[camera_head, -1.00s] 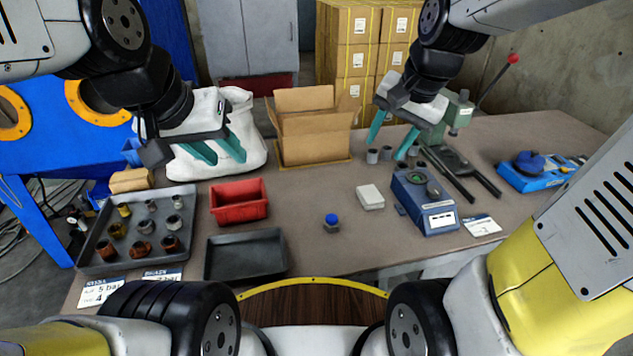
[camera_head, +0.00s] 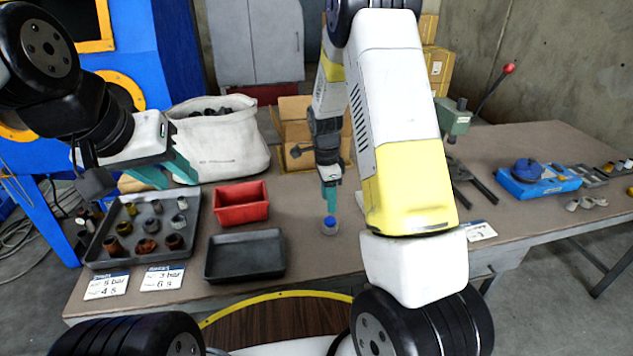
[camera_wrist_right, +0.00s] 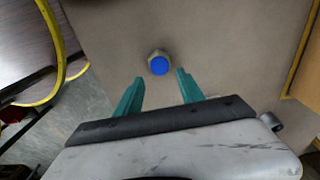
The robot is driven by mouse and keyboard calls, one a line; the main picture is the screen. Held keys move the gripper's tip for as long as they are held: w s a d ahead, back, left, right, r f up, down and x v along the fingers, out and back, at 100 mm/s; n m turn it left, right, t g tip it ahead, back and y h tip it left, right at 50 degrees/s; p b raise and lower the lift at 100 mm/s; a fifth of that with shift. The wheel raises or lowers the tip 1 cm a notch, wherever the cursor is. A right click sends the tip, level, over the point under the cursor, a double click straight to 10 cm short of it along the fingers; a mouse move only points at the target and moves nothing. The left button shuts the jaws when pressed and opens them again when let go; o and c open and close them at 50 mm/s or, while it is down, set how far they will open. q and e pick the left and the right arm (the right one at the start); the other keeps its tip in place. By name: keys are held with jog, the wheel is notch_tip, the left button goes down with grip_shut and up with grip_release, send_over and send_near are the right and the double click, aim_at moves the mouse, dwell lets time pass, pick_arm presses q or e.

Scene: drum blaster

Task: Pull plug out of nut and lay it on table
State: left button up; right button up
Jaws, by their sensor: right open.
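The nut with the blue plug (camera_head: 329,225) in its top stands on the table in front of me. In the right wrist view the blue plug (camera_wrist_right: 159,65) shows as a round cap on the grey metal nut (camera_wrist_right: 151,57). My right gripper (camera_head: 329,205) is just above and behind it; in the right wrist view its open, empty fingers (camera_wrist_right: 160,84) point toward the plug, with a gap left. My left gripper (camera_head: 172,172) is open and empty above the back of the parts tray, near the white sack.
A dark tray (camera_head: 205,220) holds several fittings. A red bin (camera_head: 241,203) and an empty black tray (camera_head: 245,256) lie left of the nut. A white sack (camera_head: 218,148) and cardboard box (camera_head: 293,132) stand behind. A blue box (camera_head: 540,181) lies far right. My right arm hides the table right of the nut.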

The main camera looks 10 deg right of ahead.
aim_at(330, 220)
jog(key=shift+s+d+f, duration=0.1)
jog(key=shift+d+f, duration=0.05)
jog(key=shift+f, duration=1.6)
jog(key=shift+d+f, duration=0.1)
jog(key=shift+f, duration=1.65)
grip_shut()
jog(key=shift+r, duration=3.55)
